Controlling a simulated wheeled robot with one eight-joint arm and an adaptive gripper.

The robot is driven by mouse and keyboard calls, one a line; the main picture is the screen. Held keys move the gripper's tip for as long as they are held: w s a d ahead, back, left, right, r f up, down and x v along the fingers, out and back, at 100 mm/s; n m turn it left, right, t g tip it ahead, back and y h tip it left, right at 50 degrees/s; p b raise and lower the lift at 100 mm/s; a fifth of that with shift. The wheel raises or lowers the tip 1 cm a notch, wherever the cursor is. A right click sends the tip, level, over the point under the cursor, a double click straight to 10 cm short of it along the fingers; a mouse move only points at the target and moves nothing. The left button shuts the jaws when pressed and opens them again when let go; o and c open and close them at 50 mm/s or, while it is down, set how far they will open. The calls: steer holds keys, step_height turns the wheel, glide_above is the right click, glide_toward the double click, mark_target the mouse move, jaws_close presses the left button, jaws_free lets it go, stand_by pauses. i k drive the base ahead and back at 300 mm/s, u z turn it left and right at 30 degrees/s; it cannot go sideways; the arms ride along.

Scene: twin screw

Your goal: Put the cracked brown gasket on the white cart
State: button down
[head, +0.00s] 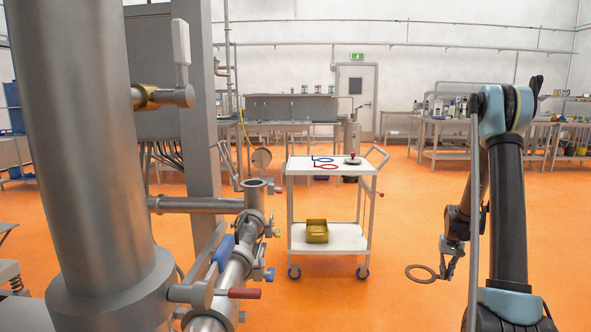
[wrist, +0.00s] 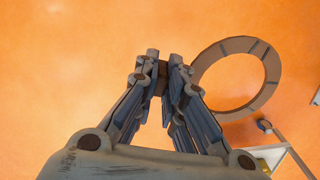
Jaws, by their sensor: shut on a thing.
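The cracked brown gasket (head: 421,273) is a flat ring with dark marks across it. My gripper (head: 446,268) is shut on its rim and holds it in the air over the orange floor, right of the cart in the head view. In the wrist view the ring (wrist: 272,88) sticks out to the right of the fingertips of my gripper (wrist: 163,75). The white cart (head: 306,165) stands left of my gripper, with a top shelf and a lower shelf. A corner of what looks like the cart (wrist: 293,148) shows at the lower right of the wrist view.
On the cart's top lie a blue ring (head: 323,160), a red ring (head: 327,166) and a small grey object with a red knob (head: 353,159). A yellow bin (head: 317,231) sits on the lower shelf. Steel pipework with valves (head: 235,265) stands left. Open floor lies between cart and arm.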

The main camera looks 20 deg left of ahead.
mark_target(302, 164)
steer(key=u, duration=0.8)
steer(key=i, duration=1.65)
steer(key=z, duration=0.05)
